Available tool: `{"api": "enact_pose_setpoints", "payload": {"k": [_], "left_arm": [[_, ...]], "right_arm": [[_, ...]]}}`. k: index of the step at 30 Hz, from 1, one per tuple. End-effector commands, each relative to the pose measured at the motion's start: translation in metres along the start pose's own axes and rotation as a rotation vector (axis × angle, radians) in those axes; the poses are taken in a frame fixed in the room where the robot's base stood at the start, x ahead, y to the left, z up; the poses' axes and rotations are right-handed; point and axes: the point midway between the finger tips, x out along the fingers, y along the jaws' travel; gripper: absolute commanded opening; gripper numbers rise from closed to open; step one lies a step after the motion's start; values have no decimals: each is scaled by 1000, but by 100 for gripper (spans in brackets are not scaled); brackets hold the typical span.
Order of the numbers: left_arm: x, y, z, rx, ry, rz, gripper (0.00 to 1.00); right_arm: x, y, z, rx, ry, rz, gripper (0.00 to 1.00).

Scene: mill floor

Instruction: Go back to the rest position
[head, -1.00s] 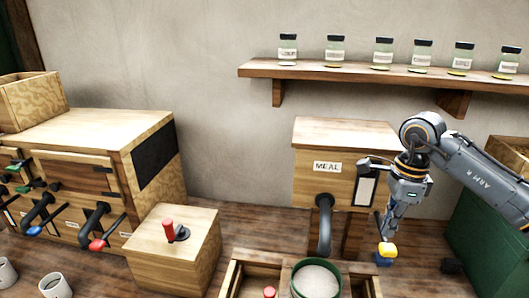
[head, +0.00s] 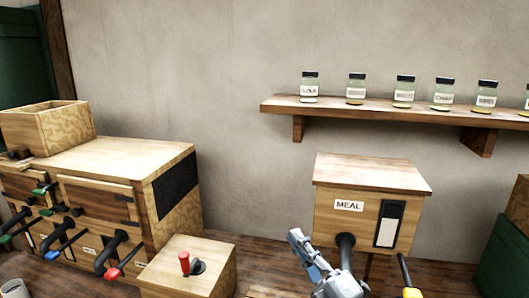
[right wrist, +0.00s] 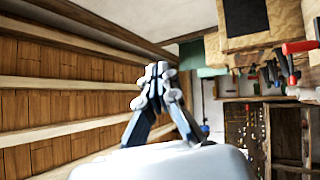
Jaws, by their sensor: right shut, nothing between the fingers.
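My right gripper (head: 299,240) shows at the bottom middle of the head view, pointing up in front of the meal box (head: 370,205). In the right wrist view its fingers (right wrist: 158,72) meet at the tips, shut with nothing between them. The meal box is wooden with a MEAL label, a dark spout partly hidden behind my gripper, and a dark-framed white panel. A yellow-tipped lever (head: 411,293) shows at the bottom edge. My left gripper is not in view.
A wooden shelf (head: 380,113) with several labelled jars hangs on the wall. At left stands a wooden cabinet (head: 110,150) with colored levers and an open box on top. A smaller box (head: 190,270) has a red-handled lever. The wall between is bare.

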Motion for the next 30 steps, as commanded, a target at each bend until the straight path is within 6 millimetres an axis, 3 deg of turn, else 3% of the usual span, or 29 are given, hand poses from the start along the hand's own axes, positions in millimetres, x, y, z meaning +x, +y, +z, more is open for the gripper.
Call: {"api": "enact_pose_setpoints", "payload": {"k": [3, 6, 10, 15, 21, 27, 30], "left_arm": [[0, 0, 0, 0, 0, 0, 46], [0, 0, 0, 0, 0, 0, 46], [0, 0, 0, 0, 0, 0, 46], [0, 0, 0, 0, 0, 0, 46], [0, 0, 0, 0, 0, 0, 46], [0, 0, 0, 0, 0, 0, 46], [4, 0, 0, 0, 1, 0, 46]], "right_arm": [[-42, -36, 46, 277, -309, -103, 0], [-90, -74, 73, 480, -555, -203, 0], [-166, -122, 86, 714, -858, -346, 0], [-265, -167, 68, 947, -1193, -532, 0], [-348, -187, 31, 1108, -1463, -703, 0], [-414, -188, -11, 1219, -1683, -856, 0], [-416, -223, 0, 1208, -1676, -858, 0]]}}
